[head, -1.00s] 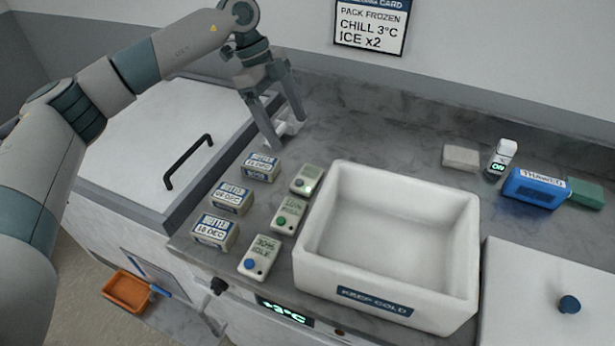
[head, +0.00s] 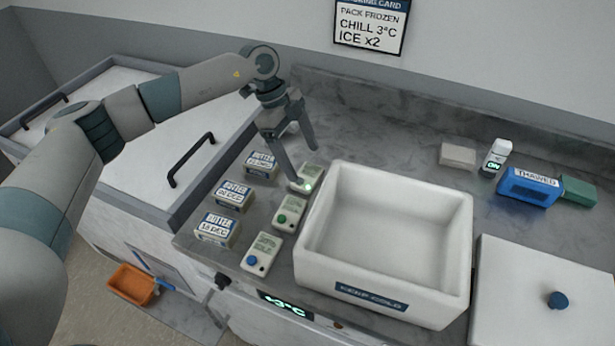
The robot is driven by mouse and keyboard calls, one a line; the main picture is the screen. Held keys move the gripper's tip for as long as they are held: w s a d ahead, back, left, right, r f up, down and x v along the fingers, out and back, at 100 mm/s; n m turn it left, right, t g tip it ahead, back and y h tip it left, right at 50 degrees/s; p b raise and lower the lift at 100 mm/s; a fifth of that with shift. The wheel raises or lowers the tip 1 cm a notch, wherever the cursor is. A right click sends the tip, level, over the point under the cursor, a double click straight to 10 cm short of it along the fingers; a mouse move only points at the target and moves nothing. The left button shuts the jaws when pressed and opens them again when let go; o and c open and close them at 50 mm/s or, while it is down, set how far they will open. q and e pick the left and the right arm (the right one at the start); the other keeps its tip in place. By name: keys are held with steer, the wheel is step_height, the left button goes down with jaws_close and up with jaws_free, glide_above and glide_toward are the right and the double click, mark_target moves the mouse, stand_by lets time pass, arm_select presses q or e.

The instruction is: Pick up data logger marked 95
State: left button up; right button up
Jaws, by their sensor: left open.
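Three small pale data loggers stand in a row on the grey counter, left of the white tub. The far logger (head: 308,184) has a pale lit button and is partly hidden by a finger. The middle logger (head: 289,214) has a green button, and the near logger (head: 262,252) has a blue one. Their markings are too small to read surely, so I cannot tell which is marked 95. My left gripper (head: 304,163) is open, pointing down at the far logger, with one finger in front of it. Whether it touches is unclear. My right gripper is out of view.
Several butter packs (head: 231,196) stand left of the loggers. The "KEEP COLD" tub (head: 456,225) is close on their right. A blue "THAWED" pack (head: 528,188), a green block (head: 579,191), a white bottle (head: 496,158) and a pale block (head: 457,156) lie at back right.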

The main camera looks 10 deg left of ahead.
mark_target(308, 175)
arm_select(q)
steer(key=shift+d+f+p, duration=0.1)
steer(key=shift+f+p, duration=0.25)
steer(key=p+x, duration=0.2)
steer(key=x, duration=0.1)
steer(key=shift+f, duration=0.4)
steer(key=shift+d+f, duration=0.1)
steer(key=shift+f, duration=0.25)
steer(key=shift+c, duration=0.3)
steer(key=c, duration=0.8)
